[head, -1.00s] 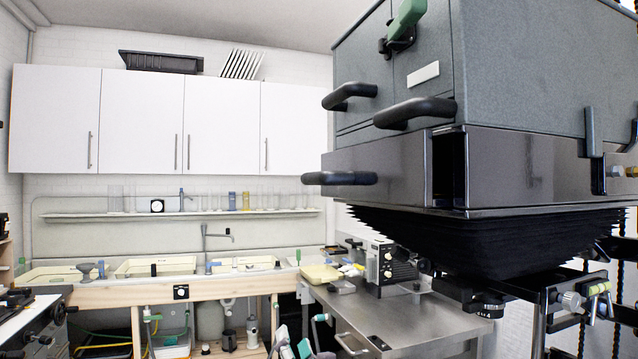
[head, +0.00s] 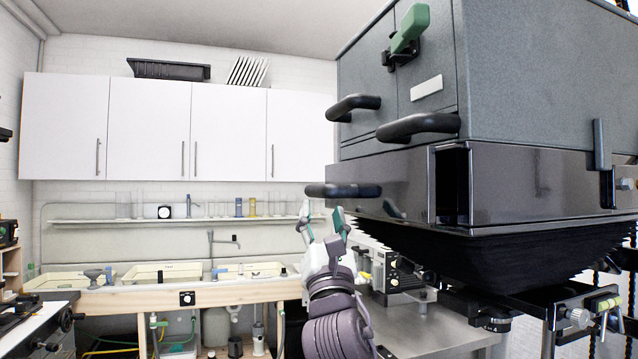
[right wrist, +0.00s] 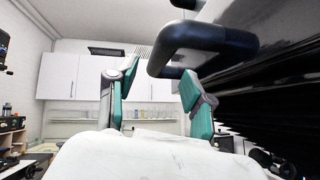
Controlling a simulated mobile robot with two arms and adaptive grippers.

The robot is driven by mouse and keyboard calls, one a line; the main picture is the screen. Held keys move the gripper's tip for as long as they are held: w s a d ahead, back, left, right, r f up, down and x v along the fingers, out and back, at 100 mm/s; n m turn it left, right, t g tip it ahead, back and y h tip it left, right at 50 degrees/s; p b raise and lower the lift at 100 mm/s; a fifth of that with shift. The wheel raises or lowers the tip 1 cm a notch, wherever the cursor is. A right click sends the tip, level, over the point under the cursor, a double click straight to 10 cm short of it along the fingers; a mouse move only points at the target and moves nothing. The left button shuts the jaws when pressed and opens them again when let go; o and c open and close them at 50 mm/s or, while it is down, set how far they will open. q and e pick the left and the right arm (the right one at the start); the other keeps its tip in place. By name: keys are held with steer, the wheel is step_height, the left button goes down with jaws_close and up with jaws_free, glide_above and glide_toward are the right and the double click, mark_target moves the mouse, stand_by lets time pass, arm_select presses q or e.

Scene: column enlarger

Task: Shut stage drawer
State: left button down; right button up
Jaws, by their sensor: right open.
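The stage drawer (head: 385,190) is the glossy black band below the grey enlarger head at the right. Its black bar handle (head: 343,190) sticks out to the left. A dark upright slot shows in the band to the right of the handle. My right gripper (head: 320,214) is open and empty, pointing up just below the handle. In the right wrist view, the handle (right wrist: 206,38) looms large above and between the open green-padded fingers (right wrist: 160,84); I cannot tell if they touch it. My left gripper is not in view.
Two more black handles (head: 418,125) and a green latch (head: 410,28) project from the grey head above. Black bellows (head: 480,248) hang below the drawer. A steel bench (head: 440,330) lies underneath. Sinks (head: 165,271) and white cabinets (head: 150,125) stand at the back.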

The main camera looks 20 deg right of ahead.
mark_target(319, 191)
steer(key=p+x, duration=0.1)
steer(key=x, duration=0.5)
steer(key=shift+w+r+p, duration=0.2)
steer(key=shift+w+p, duration=0.05)
steer(key=shift+p, duration=0.15)
jaws_close()
